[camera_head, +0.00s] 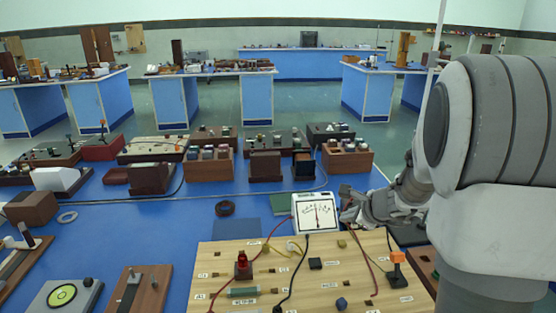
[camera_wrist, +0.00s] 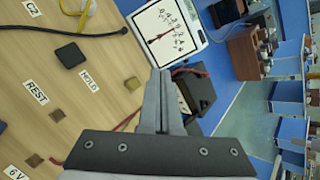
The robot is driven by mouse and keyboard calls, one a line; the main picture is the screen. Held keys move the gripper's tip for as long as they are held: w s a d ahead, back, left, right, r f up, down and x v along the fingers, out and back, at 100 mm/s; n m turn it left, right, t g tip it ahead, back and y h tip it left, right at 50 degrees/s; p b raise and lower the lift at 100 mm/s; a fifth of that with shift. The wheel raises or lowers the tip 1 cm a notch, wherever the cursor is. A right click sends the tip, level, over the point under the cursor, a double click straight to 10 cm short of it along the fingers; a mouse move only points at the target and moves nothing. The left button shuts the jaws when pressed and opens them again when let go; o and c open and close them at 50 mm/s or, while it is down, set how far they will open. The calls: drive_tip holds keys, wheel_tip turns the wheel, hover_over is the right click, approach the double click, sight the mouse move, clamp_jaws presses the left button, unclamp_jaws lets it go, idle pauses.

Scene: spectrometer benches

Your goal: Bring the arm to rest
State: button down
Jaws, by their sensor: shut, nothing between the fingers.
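My gripper (camera_head: 348,205) is at the right of the head view, beside the white analog meter (camera_head: 315,212) and above the far right part of the wooden circuit board (camera_head: 225,258). In the wrist view my gripper (camera_wrist: 160,75) has its two fingers together with nothing between them. The meter (camera_wrist: 165,32) shows just beyond the fingertips there, and the board (camera_wrist: 60,100) lies to the left. My arm reaches in from the right side of the head view and hides part of the bench.
The board carries wires, labels, a red-topped part (camera_head: 242,266) and an orange-topped part (camera_head: 397,262). Several wooden boxes, such as one at the right (camera_head: 347,160), stand along the bench's back.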

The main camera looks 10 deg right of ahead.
drive_tip(key=s+a+r+n+g+y+p, duration=0.25)
drive_tip(key=s+a+r+n+p, duration=0.25)
drive_tip(key=s+a+r+n, duration=0.85)
drive_tip(key=s+d+r+n+h+p, duration=0.1)
drive_tip(key=s+r+n+h+p, duration=0.1)
drive_tip(key=s, duration=0.5)
drive_tip(key=s+d+r+n+h+p, duration=0.1)
drive_tip(key=s+r+n+h+p, duration=0.1)
drive_tip(key=s+r+n+p, duration=0.2)
drive_tip(key=s+r+n+g, duration=0.1)
drive_tip(key=s+r+n, duration=0.1)
drive_tip(key=s+n, duration=0.2)
drive_tip(key=shift+s+d, duration=0.15)
drive_tip(key=shift+d, duration=0.2)
drive_tip(key=shift+r+n+h, duration=0.1)
drive_tip(key=shift+n+h, duration=0.15)
